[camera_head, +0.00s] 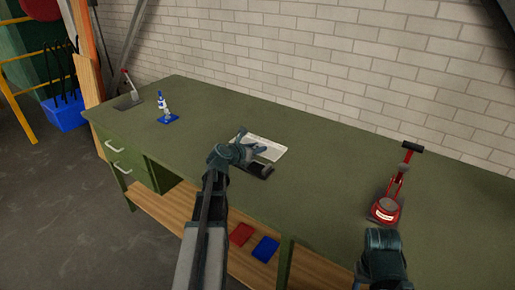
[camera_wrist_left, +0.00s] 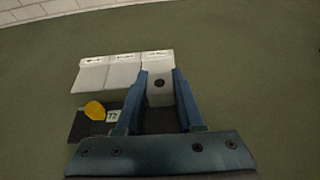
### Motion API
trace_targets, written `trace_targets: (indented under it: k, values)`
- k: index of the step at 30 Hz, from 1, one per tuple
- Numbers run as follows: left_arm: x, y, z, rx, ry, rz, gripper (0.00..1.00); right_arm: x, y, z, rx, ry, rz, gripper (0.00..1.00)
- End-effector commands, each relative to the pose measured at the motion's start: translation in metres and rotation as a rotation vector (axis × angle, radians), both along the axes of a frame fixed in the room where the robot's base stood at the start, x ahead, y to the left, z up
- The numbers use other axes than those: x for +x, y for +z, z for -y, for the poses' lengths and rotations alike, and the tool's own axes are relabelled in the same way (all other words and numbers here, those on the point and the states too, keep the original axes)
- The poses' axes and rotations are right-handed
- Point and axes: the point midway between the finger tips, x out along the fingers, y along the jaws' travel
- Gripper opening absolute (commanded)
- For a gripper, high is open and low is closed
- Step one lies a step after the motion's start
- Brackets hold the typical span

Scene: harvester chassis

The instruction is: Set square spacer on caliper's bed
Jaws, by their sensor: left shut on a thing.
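My left gripper (camera_wrist_left: 161,75) is shut on a pale grey square spacer (camera_wrist_left: 160,98) with a dark round hole. In the head view my left gripper (camera_head: 247,150) is over the middle of the green bench. The caliper (camera_wrist_left: 88,125), dark with a yellow part and a small display reading about 72, lies below and left of the spacer in the wrist view. My right gripper (camera_head: 382,245) is at the front right, fingertips hidden.
A white three-part labelled tray (camera_wrist_left: 92,76) lies behind the caliper. A red tool (camera_head: 387,208) stands on the right of the green bench (camera_head: 320,185), a blue-and-white one (camera_head: 165,110) on the left. A brick wall closes the back.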

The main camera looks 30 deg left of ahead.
Motion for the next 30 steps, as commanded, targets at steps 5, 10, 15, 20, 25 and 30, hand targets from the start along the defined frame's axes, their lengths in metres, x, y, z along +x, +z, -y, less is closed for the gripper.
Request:
trace_targets:
  k: [5, 10, 15, 20, 25, 30]
  values:
    - [0.000, -0.015, 0.000, 0.000, 0.000, 0.000, 0.00, 0.000, -0.015, 0.000, 0.000, 0.000, 0.000, 0.50]
    - [0.000, -0.031, 0.000, 0.000, 0.000, 0.000, 0.00, 0.000, -0.030, 0.000, 0.000, 0.000, 0.000, 0.50]
    - [0.000, -0.041, 0.000, 0.000, -0.001, 0.000, 0.00, 0.000, -0.041, 0.000, 0.000, 0.000, 0.000, 0.50]
    - [0.000, -0.042, 0.000, 0.000, -0.001, 0.000, 0.00, 0.000, -0.042, 0.000, 0.000, 0.000, 0.000, 0.50]
    - [0.000, -0.041, 0.000, 0.000, -0.001, 0.000, 0.00, 0.000, -0.041, 0.000, 0.000, 0.000, 0.000, 0.50]
    - [0.000, -0.041, 0.000, 0.000, -0.001, 0.000, 0.00, 0.000, -0.041, 0.000, 0.000, 0.000, 0.000, 0.50]
